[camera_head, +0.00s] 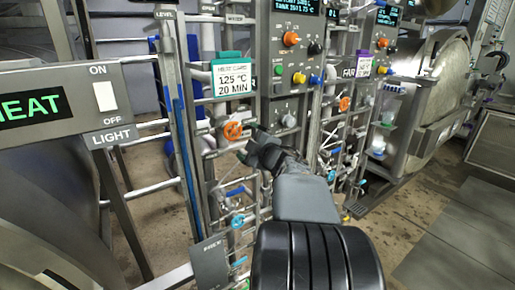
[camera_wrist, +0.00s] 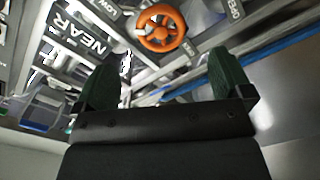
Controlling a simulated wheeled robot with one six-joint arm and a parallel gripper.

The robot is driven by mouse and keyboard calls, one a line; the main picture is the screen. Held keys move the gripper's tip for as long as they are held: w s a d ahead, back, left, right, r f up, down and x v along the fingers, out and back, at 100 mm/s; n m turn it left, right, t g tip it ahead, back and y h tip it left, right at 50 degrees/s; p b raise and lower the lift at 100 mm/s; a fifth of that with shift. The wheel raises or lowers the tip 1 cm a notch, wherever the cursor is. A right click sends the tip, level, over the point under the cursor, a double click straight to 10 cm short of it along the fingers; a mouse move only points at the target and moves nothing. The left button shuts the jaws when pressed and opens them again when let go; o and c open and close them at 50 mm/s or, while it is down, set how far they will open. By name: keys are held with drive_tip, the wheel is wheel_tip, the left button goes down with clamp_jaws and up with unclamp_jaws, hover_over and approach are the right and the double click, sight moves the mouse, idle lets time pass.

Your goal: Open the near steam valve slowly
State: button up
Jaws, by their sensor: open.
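The near steam valve's orange handwheel (camera_head: 233,130) is mounted on the pipework below the white heat-cure card in the head view. In the wrist view the orange handwheel (camera_wrist: 162,28) is at the top centre, beyond the fingertips, with a NEAR label (camera_wrist: 84,36) to its left. My gripper (camera_head: 254,149) is just to the right of and below the handwheel in the head view. Its dark green fingers (camera_wrist: 165,78) are spread wide with nothing between them. The fingers appear apart from the wheel.
A card reading 125 °C, 20 MIN (camera_head: 234,79) hangs above the valve. A control panel (camera_head: 294,60) with coloured knobs stands above right. Another orange handwheel (camera_head: 345,103) is further right, near the FAR label (camera_head: 349,72). Pipes crowd around my gripper; open floor (camera_head: 425,215) lies right.

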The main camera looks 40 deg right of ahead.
sight(234, 130)
drive_tip(key=s, duration=0.4)
drive_tip(key=shift+s+a, duration=0.15)
drive_tip(key=shift+a, duration=0.2)
idle(1.2)
drive_tip(key=w+m+p, duration=0.2)
drive_tip(key=w+m, duration=0.2)
drive_tip(key=w, duration=0.1)
drive_tip(key=w+d+m+p, duration=0.1)
drive_tip(key=w+m+p, duration=0.1)
drive_tip(key=w+m, duration=0.2)
drive_tip(key=w+r+m+p, duration=0.1)
drive_tip(key=w+m+p, duration=0.1)
drive_tip(key=w+m, duration=0.2)
drive_tip(key=shift+w+d, duration=0.15)
drive_tip(key=shift+w, duration=0.6)
drive_tip(key=shift+w+d, duration=0.15)
drive_tip(key=shift+w, duration=0.55)
drive_tip(key=shift+c, duration=0.2)
